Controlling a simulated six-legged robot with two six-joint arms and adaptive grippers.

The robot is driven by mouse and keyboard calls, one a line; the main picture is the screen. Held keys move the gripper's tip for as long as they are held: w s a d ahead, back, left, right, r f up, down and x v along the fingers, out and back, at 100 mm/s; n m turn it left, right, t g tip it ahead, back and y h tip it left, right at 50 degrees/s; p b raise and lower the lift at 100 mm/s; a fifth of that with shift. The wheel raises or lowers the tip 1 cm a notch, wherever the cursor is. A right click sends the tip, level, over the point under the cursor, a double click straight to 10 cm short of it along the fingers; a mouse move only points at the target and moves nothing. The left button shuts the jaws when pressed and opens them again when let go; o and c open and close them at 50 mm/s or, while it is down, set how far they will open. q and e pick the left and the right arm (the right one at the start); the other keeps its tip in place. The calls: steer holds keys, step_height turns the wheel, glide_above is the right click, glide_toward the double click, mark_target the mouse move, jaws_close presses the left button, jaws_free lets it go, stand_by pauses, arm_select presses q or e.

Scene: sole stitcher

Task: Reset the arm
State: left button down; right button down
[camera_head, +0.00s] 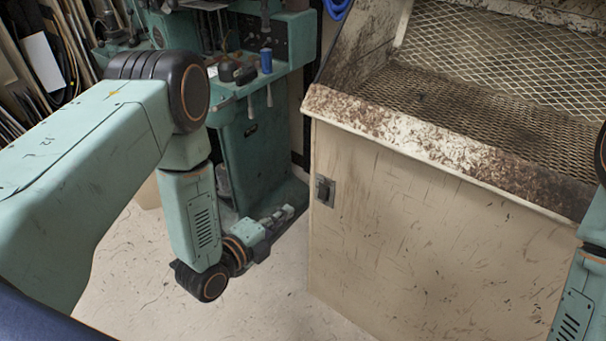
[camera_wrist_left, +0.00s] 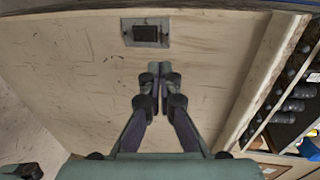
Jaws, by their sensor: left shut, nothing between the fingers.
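My left arm (camera_head: 195,215) is pale green with black joints and hangs down at the left of the head view. Its gripper (camera_head: 286,214) sits low, between the green machine and the beige cabinet. In the left wrist view the two dark fingers of the left gripper (camera_wrist_left: 159,72) are together, with nothing between them. They point toward a beige panel with a dark fitting. Part of my right arm (camera_head: 578,300) shows at the right edge of the head view; its gripper is outside the picture.
The beige cabinet (camera_head: 420,235) with a grimy mesh top (camera_head: 440,95) stands at the right. Its front carries a small metal fitting (camera_head: 325,190), also in the wrist view (camera_wrist_left: 146,32). The green machine (camera_head: 250,150) stands behind my left arm. Some pale floor (camera_head: 130,285) is bare.

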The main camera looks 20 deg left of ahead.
arm_select(q)
steer(key=s+a+f+n+g+y, duration=0.25)
steer(key=s+f+n+g, duration=0.45)
steer(key=s+f+n, duration=0.6)
steer(key=s+r+n+g+y, duration=0.1)
steer(key=s+n+g, duration=0.3)
steer(key=s, duration=0.5)
steer(key=s+a+r+n+g+y, duration=0.1)
steer(key=s+n+g, duration=0.3)
steer(key=s, duration=0.5)
steer(key=shift+s+a+r+n+y, duration=0.15)
steer(key=shift+a+r+n+y, duration=0.15)
steer(key=shift+r+n, duration=0.45)
